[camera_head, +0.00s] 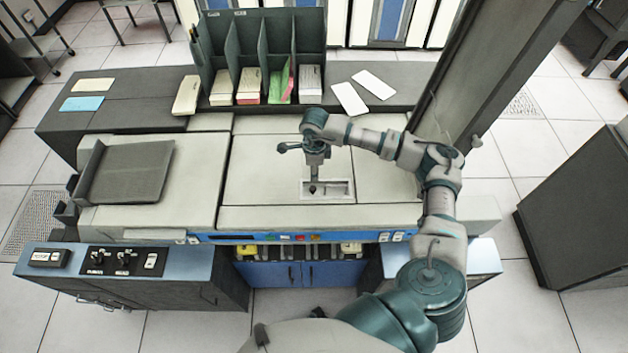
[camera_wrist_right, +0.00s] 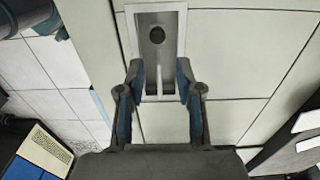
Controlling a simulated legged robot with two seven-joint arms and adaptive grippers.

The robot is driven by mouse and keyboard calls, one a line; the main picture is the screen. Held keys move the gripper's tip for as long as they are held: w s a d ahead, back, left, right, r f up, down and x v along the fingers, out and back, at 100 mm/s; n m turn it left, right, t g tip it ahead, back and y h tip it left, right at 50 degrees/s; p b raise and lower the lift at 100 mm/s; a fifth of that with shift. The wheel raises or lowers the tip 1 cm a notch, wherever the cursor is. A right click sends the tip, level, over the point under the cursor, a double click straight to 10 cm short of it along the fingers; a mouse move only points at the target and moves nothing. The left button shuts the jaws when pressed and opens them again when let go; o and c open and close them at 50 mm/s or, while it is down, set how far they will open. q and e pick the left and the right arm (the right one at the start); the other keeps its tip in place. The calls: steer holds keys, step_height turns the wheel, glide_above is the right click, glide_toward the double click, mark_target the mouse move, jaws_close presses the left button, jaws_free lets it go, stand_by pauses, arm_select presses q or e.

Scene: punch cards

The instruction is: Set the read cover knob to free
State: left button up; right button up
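A pale recessed frame (camera_head: 340,188) is set in the light top of the card machine. In the right wrist view the recess (camera_wrist_right: 181,30) holds a dark round knob or hole (camera_wrist_right: 157,35) and a thin pale bar below it. My right gripper (camera_head: 314,186) points down over the left part of the recess. In the wrist view its fingers (camera_wrist_right: 159,80) are apart, one on each side of the recess, with nothing clearly held. Two dark rotary knobs (camera_head: 97,256) (camera_head: 123,257) sit on the front left panel; their labels are too small to read. My left gripper is not in view.
A card rack (camera_head: 263,60) with several decks stands at the back. Loose white cards (camera_head: 350,98) lie beside it. A dark tray (camera_head: 125,172) sits on the machine's left. A dark post (camera_head: 470,70) rises behind my right arm. A dark cabinet (camera_head: 580,210) stands at the right.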

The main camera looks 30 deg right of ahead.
step_height(320, 180, up, 3)
steer(key=shift+f, duration=0.1)
stand_by(0.5)
